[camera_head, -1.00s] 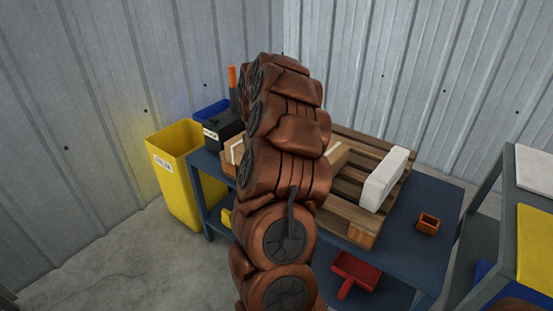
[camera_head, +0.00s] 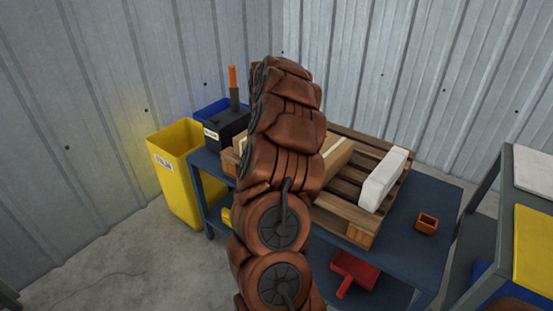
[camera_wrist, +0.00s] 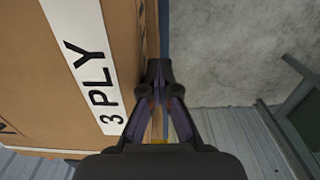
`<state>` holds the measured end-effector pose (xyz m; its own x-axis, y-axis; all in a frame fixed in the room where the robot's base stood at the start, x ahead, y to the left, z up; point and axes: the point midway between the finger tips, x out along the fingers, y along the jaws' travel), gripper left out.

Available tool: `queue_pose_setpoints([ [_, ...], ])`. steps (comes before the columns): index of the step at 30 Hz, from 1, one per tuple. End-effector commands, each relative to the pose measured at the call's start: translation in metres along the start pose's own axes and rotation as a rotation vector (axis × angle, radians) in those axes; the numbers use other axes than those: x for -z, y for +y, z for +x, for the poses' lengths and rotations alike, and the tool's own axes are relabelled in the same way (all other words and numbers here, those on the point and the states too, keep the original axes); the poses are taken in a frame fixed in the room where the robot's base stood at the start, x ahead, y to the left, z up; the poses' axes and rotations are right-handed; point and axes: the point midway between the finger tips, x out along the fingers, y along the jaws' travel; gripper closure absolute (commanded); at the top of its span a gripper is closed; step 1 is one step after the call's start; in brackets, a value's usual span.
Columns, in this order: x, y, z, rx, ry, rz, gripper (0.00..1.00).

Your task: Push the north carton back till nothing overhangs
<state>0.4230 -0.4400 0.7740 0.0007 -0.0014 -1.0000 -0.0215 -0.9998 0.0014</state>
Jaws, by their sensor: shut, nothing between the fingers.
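A brown carton (camera_head: 337,154) with a pale tape strip lies on a wooden pallet (camera_head: 352,214). My arm covers much of it in the head view, so its far edges and any overhang are hard to judge. In the wrist view a carton face (camera_wrist: 50,80) with a white "3 PLY" strip fills the left side. My gripper (camera_wrist: 159,68) is shut and empty, its tips beside the carton's right edge. I cannot tell whether they touch it. The gripper is hidden behind my arm in the head view.
A white block (camera_head: 384,180) stands on the pallet's right side. A yellow bin (camera_head: 178,170) stands at left. A red scoop-like item (camera_head: 354,270) lies below.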

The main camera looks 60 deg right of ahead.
Motion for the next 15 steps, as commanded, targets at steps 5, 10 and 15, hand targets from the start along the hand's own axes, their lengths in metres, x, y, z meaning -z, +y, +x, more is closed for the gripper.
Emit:
queue_pose_setpoints([
  [5, 0.0, 0.007, 0.0, 0.001, 0.0, 0.001, 1.0],
  [10, 0.0, 0.014, -0.001, 0.001, 0.0, 0.001, 1.0],
  [15, -0.001, 0.021, -0.001, 0.001, 0.0, 0.002, 1.0],
])
